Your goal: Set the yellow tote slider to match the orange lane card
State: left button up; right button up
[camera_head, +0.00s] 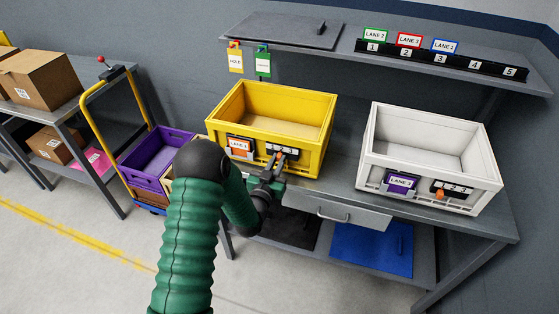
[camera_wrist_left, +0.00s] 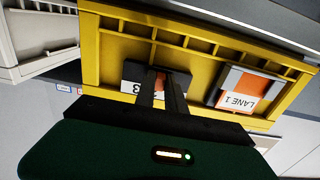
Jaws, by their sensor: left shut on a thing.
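The yellow tote (camera_head: 320,160) stands on the grey bench, its front towards me. An orange lane card (camera_head: 240,146) reading LANE 1 sits on the left of its front; it shows upside down in the wrist view (camera_wrist_left: 240,99). The numbered slider panel (camera_head: 289,151) is on the right of the front. My left gripper (camera_head: 277,163) is at this panel, shut on the orange slider knob (camera_wrist_left: 159,82). A 3 shows beside the fingers in the wrist view; the fingers hide the other numbers, so the exact setting cannot be told. My right gripper is not in view.
A white tote (camera_head: 430,180) with a purple LANE 3 card and its own orange slider stands right of the yellow one. A drawer (camera_head: 335,211) is below. A shelf (camera_head: 350,42) with numbered slots is above. A purple tote (camera_head: 158,160) on a cart is at left.

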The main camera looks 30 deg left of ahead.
pick_arm(q)
jog(key=shift+s+a, duration=0.15)
jog(key=shift+a, duration=0.5)
jog(key=shift+s+a, duration=0.15)
jog(key=shift+a, duration=0.5)
jog(key=o, duration=0.7)
jog(key=shift+s, duration=0.1)
jog(key=v, duration=0.7)
